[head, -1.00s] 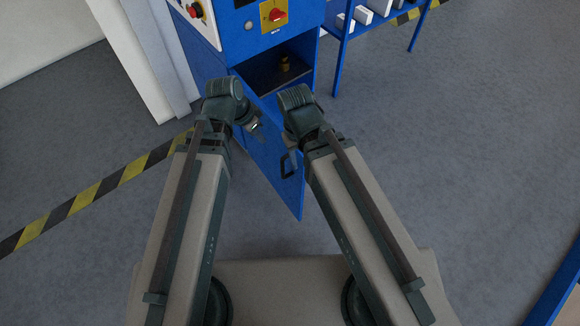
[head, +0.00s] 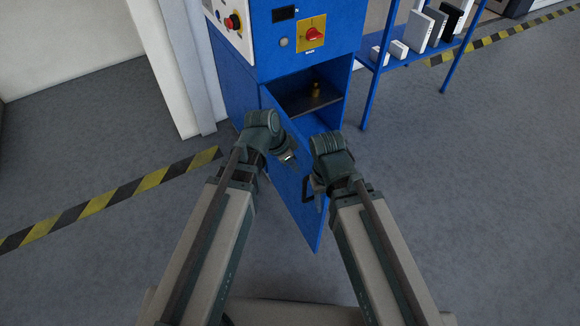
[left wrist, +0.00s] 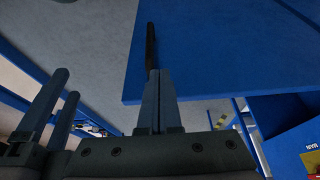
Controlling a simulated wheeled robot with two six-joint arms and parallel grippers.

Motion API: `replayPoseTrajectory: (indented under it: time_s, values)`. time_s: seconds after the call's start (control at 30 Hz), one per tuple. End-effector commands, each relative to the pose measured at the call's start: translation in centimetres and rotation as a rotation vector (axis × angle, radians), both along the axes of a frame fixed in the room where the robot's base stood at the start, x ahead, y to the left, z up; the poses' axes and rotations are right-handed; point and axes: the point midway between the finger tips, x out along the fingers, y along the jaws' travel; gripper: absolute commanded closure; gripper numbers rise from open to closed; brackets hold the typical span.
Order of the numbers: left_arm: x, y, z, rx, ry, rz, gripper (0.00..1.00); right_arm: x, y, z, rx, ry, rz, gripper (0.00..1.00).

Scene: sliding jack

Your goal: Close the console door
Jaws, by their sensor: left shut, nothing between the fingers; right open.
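The blue console (head: 265,42) stands ahead with its blue door (head: 299,200) swung open towards me. Its compartment (head: 305,98) shows a small brass-coloured object inside. A black handle (head: 307,190) is on the door, and a dark bar that looks like it shows in the left wrist view (left wrist: 150,45). My left gripper (head: 291,158) is shut and empty, in front of the door. In the left wrist view its closed fingers (left wrist: 158,98) appear just below the bar; I cannot tell whether they touch. My right gripper (head: 318,190) is close to the handle, partly hidden by its wrist; its spread fingers show at left there (left wrist: 58,108).
A blue shelf (head: 405,62) with boxes stands right of the console. A white wall post (head: 183,75) is close at its left. Yellow-black tape (head: 110,205) marks the floor. The grey floor right of the door (head: 450,190) is clear.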

Motion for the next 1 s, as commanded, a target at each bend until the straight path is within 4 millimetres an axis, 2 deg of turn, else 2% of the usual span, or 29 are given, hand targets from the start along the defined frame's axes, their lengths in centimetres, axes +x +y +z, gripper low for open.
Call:
replayPoseTrajectory:
  time_s: [0.03,0.23,0.3,0.5,1.0]
  values:
    - [0.3,-0.3,-1.5,0.0,0.0,-0.001,1.0,0.0,0.0,-1.5,0.0,0.0,0.0,0.5]
    - [0.8,-1.1,-4.0,0.001,0.0,-0.001,1.0,0.0,0.0,-3.9,0.0,0.0,0.0,0.5]
    - [1.7,-2.3,-3.1,0.0,0.0,-0.003,1.0,0.0,0.0,-3.0,0.0,0.0,0.0,0.5]
    - [2.6,-3.9,-3.0,0.0,0.0,-0.001,1.0,0.0,0.0,-3.0,0.0,0.0,0.0,0.5]
    - [2.8,-4.4,-3.0,0.0,0.0,0.001,1.0,0.0,0.0,-3.0,0.0,0.0,0.0,0.5]
